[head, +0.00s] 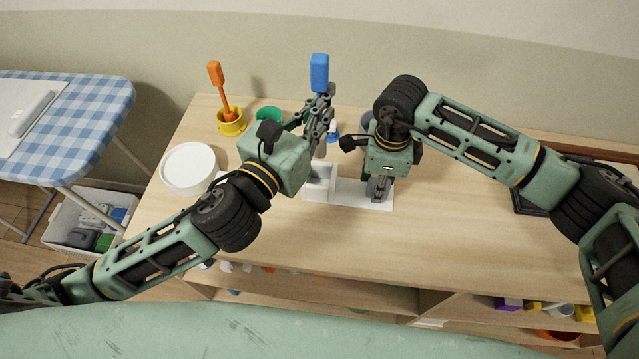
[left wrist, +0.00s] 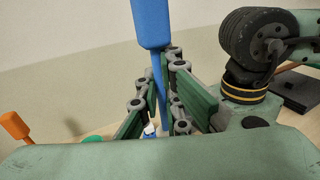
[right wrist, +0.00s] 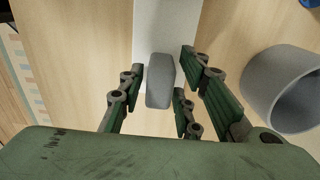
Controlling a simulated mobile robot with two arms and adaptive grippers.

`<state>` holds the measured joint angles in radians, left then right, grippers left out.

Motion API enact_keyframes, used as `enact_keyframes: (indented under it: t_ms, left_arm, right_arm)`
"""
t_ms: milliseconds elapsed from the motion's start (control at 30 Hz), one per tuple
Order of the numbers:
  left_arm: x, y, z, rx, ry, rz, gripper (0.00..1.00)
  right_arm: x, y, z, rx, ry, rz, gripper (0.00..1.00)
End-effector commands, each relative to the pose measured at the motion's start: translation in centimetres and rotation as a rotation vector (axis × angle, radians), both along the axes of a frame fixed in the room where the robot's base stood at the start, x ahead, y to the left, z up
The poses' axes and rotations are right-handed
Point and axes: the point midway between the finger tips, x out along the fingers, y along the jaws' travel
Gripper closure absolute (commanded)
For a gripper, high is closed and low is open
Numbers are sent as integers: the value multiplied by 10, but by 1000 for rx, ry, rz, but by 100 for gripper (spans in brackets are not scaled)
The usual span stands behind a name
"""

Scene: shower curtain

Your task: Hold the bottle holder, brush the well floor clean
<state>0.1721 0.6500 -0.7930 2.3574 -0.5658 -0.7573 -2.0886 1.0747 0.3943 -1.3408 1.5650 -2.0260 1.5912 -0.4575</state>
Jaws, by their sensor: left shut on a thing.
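The white bottle holder (head: 318,186) stands on the table with an open square well and a flat plate to its right. A grey rounded block (right wrist: 160,80) rises from the plate. My right gripper (head: 378,188) points down over it. In the right wrist view, my fingers (right wrist: 163,75) stand either side of the block with small gaps. My left gripper (head: 320,108) is shut on the shaft of a blue-handled brush (head: 319,72), held upright above and behind the well. The brush also shows in the left wrist view (left wrist: 152,25). Its lower end is hidden.
A yellow cup (head: 231,123) holds an orange brush (head: 217,80). A green cup (head: 268,115), a grey cup (right wrist: 285,90) and a small blue-and-white item (head: 333,131) stand near. A round white container (head: 190,167) is at left. The table front is clear.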

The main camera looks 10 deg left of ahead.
Motion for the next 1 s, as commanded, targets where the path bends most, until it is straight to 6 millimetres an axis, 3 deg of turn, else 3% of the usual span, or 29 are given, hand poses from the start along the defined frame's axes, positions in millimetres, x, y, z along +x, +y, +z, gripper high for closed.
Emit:
enact_keyframes:
  t_ms: [100,467,1000]
  left_arm:
    - [0,0,0,0,0,0,100]
    - [0,0,0,0,-1,0,100]
    - [0,0,0,0,-1,0,100]
  right_arm:
    - [0,0,0,0,0,0,57]
    - [1,0,5,1,-2,0,57]
    - [1,0,104,1,-2,0,57]
